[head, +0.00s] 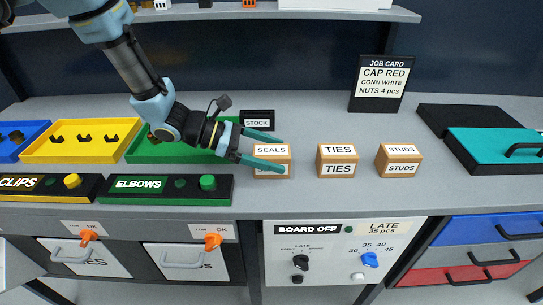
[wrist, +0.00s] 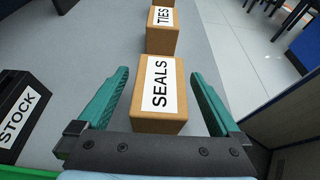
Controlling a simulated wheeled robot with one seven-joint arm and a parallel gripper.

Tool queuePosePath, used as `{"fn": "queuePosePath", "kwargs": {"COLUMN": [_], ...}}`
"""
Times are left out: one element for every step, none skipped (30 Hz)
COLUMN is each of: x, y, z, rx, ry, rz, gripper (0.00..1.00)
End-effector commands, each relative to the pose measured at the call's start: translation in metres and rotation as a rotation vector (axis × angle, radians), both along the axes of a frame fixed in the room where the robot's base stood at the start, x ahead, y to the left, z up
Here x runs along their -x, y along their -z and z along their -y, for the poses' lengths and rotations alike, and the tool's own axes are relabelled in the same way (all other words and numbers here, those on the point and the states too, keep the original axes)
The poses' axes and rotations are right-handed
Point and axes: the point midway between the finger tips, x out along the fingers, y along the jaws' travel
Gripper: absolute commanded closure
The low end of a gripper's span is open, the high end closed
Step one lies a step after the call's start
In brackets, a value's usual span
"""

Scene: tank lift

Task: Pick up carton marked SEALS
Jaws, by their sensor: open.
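The carton marked SEALS (head: 271,154) is a small tan box with white labels. It stands upright on the grey bench, leftmost of a row of cartons. My gripper (head: 272,152) is open, with its teal fingers reaching towards this carton from the left; one finger covers part of its front label. In the wrist view the SEALS carton (wrist: 158,93) sits between the two open fingers (wrist: 160,92), with a visible gap on each side. I cannot tell whether the fingers are level with it in height.
The TIES carton (head: 338,161) and STUDS carton (head: 398,161) stand to the right. A black STOCK holder (head: 257,120) is behind the gripper. Green (head: 150,148) and yellow (head: 82,140) trays are at left. A job card (head: 381,84) stands behind; a teal-lidded case (head: 496,150) is at right.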

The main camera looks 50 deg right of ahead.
Motion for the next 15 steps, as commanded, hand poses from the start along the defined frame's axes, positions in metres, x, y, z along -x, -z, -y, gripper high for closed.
{"fn": "queuePosePath", "kwargs": {"x": [0.0004,0.0002,0.0001,0.0001,0.0001,0.0001,0.0001,0.0001,0.0,0.0,0.0,0.0,0.0,0.0,0.0], "y": [0.0003,0.0005,0.0006,0.0006,0.0005,0.0005,0.0005,0.0005,0.0005,0.0005,0.0005,0.0005,0.0004,0.0004,0.0004], "z": [0.0004,0.0004,0.0003,0.0003,0.0003,0.0003,0.0003,0.0002,0.0002,0.0002,0.0002,0.0002,0.0001,0.0001,0.0001], "rx": [0.0,0.001,0.001,0.001,0.001,0.001,0.001,0.001,0.001,0.001,0.001,0.001,0.001,0.001,0.001], "ry": [0.0,-0.001,-0.001,0.0,0.0,0.0,0.0,0.0,0.0,0.0,0.0,0.0,0.0,0.0,0.0], "rz": [0.0,0.001,0.001,0.001,0.001,0.001,0.001,0.001,0.001,0.001,0.001,0.001,0.001,0.001,0.001], "gripper": [0.0,0.0,0.0,0.0,0.0,0.02,0.06,0.09,0.14,0.17,0.2,0.25,0.28,0.31,0.36]}}
